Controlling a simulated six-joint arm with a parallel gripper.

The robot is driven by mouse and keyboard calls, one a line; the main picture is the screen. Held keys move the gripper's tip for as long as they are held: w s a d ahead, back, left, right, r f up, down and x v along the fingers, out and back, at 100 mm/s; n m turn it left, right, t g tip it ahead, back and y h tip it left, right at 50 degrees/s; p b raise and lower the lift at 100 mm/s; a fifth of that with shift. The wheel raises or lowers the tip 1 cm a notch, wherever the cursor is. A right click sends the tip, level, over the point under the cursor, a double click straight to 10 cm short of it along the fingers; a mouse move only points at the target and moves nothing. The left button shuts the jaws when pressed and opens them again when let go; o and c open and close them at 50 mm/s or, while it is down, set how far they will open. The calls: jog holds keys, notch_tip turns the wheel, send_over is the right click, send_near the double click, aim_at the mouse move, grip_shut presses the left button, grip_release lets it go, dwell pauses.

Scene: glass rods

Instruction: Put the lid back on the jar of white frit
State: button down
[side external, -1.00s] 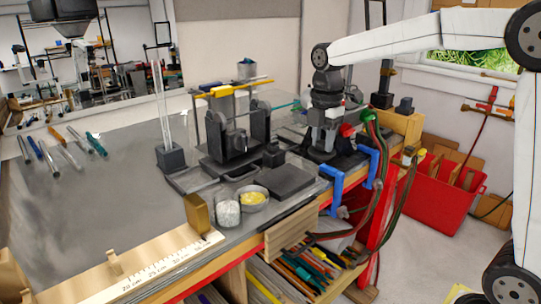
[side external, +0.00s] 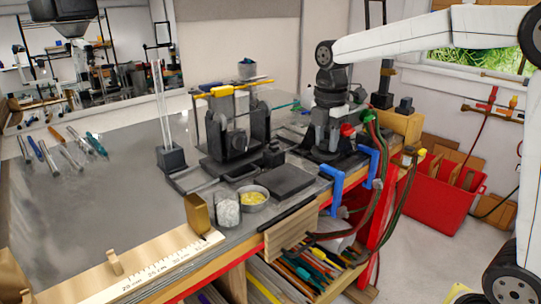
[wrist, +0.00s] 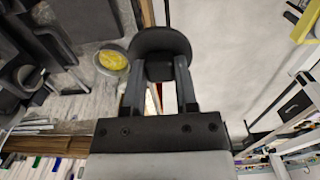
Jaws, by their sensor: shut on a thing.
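The jar of white frit (side external: 226,212) stands open at the bench's front edge in the side view, its white contents showing. My gripper (wrist: 160,72) is shut on the knob of a dark round lid (wrist: 160,36). The lid's disc lies just beyond the fingertips in the wrist view. My gripper is to the right of the jar and apart from it. In the side view the lid does not stand out from the dark parts around my wrist. I cannot clearly make out the white jar in the wrist view.
A dish of yellow frit (side external: 254,197) stands close beside the white jar; it also shows in the wrist view (wrist: 113,60). A dark slab (side external: 288,180) lies to its right. A brass-coloured block (side external: 197,214) stands at the left. Clear rods (side external: 161,105) rise from a holder behind.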

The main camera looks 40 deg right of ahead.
jog(key=w+a+n, duration=0.3)
jog(key=w+a, duration=0.2)
jog(key=a, duration=0.4)
jog(key=w+a+f+n, duration=0.1)
jog(key=w+a+n, duration=0.2)
jog(key=w+a, duration=0.3)
jog(key=a, duration=0.4)
jog(key=shift+w+f, duration=0.15)
jog(key=shift+f, duration=0.05)
jog(key=shift+a+f, duration=0.1)
jog(key=shift+f, duration=0.05)
notch_tip(320, 180, down, 6)
jog(key=shift+f, duration=0.2)
dwell(2.3)
grip_release()
dwell(0.5)
